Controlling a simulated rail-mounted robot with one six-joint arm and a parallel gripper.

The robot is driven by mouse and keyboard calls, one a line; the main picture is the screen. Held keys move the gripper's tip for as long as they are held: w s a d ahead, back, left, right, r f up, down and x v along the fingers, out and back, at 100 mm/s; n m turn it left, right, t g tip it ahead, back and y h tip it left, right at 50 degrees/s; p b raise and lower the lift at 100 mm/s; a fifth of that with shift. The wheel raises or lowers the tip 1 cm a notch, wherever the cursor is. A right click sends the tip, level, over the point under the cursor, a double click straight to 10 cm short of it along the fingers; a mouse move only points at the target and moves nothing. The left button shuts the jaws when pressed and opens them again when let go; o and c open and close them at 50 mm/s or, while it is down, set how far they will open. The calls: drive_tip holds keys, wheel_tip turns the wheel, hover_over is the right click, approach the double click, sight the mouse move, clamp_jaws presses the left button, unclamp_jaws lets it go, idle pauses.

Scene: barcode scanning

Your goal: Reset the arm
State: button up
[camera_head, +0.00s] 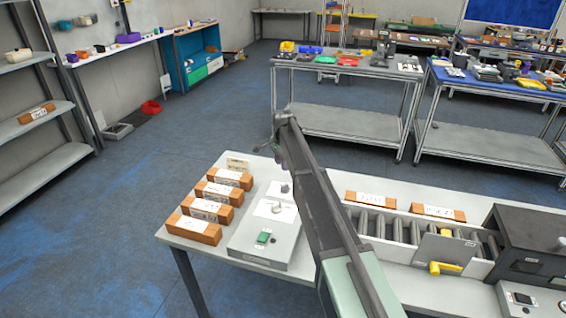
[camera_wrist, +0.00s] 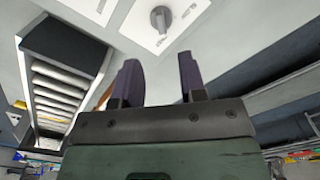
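My arm (camera_head: 325,200) reaches up and forward over the front table in the head view, its far end above the table's back left part. My gripper (camera_wrist: 158,82) shows in the wrist view with its two dark fingers apart and nothing between them. It is open and empty. In the head view the fingers are hard to make out at the arm's far end. Beyond the fingers, the wrist view shows a pale panel with a grey round knob (camera_wrist: 160,18). The fingers appear clear of it.
Several brown boxes with white labels (camera_head: 206,210) stand left on the table (camera_head: 226,257). A grey unit with a green button (camera_head: 263,237) is beside them. Two boxes (camera_head: 371,199) stand along the roller conveyor (camera_head: 395,228), with a black machine (camera_head: 530,240) and yellow-handled item (camera_head: 445,267) at right.

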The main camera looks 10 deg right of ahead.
drive_tip(key=s+d+n, duration=0.1)
drive_tip(key=s+n, duration=1.2)
drive_tip(key=s, duration=2.8)
drive_tip(key=shift+s+n, duration=0.25)
drive_tip(key=shift+n, duration=0.05)
